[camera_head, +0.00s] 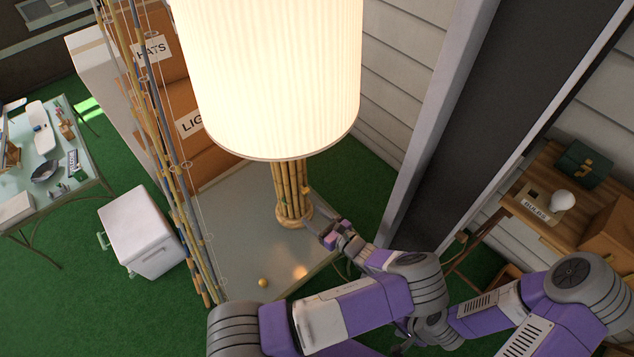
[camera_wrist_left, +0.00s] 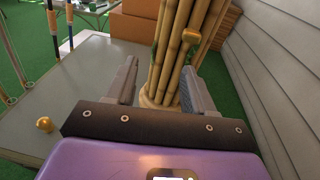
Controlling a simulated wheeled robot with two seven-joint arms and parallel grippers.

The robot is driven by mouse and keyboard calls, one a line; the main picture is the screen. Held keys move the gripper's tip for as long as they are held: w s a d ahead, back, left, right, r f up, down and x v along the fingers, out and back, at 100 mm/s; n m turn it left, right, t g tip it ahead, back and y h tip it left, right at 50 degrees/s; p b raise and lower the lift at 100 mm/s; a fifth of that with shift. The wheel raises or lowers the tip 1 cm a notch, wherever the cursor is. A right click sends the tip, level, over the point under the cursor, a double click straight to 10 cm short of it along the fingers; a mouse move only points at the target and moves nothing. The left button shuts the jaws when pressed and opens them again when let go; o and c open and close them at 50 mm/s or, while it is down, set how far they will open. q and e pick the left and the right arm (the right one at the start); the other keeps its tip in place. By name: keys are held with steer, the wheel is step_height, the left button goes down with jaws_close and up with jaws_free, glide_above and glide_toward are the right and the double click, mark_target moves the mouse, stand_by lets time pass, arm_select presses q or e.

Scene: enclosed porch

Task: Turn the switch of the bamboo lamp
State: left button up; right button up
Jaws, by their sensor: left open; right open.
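The bamboo lamp stands upright with a large, lit, pleated shade (camera_head: 270,75) on a column of bundled bamboo canes (camera_head: 291,190). A small gold knob on the column (camera_head: 306,190), which may be the switch, also shows in the left wrist view (camera_wrist_left: 190,36). My left gripper (camera_head: 316,230) is low beside the column's right side, below the knob. In the left wrist view its open, empty fingers (camera_wrist_left: 160,85) frame the foot of the column; I cannot tell whether they touch it. My right arm comes in from the right, and its gripper is hidden.
The lamp stands on a grey-topped table (camera_head: 235,250) with a small gold ball (camera_head: 263,282) near its front. Bamboo poles (camera_head: 165,150) and brown boxes (camera_head: 185,80) stand left and behind. A siding wall (camera_head: 395,85) is close on the right. A wooden desk (camera_head: 530,205) stands far right.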

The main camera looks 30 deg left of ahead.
mark_target(308, 192)
arm_select(q)
steer(key=shift+w+a+r+m+t+y+b, duration=0.15)
steer(key=shift+w+a+r+t, duration=0.25)
steer(key=shift+w+a, duration=0.55)
steer(key=shift+w+a+r+m+t+y+b, duration=0.1)
steer(key=shift+w+a+r+m+t+b, duration=0.25)
steer(key=shift+w+a, duration=0.5)
steer(key=shift+w+a+r+m+t+y+b, duration=0.1)
steer(key=shift+w+a+r+t, duration=0.15)
steer(key=shift+w+a+r, duration=0.5)
steer(key=shift+w+a+f, duration=0.1)
steer(key=shift+w+f, duration=0.15)
jaws_close()
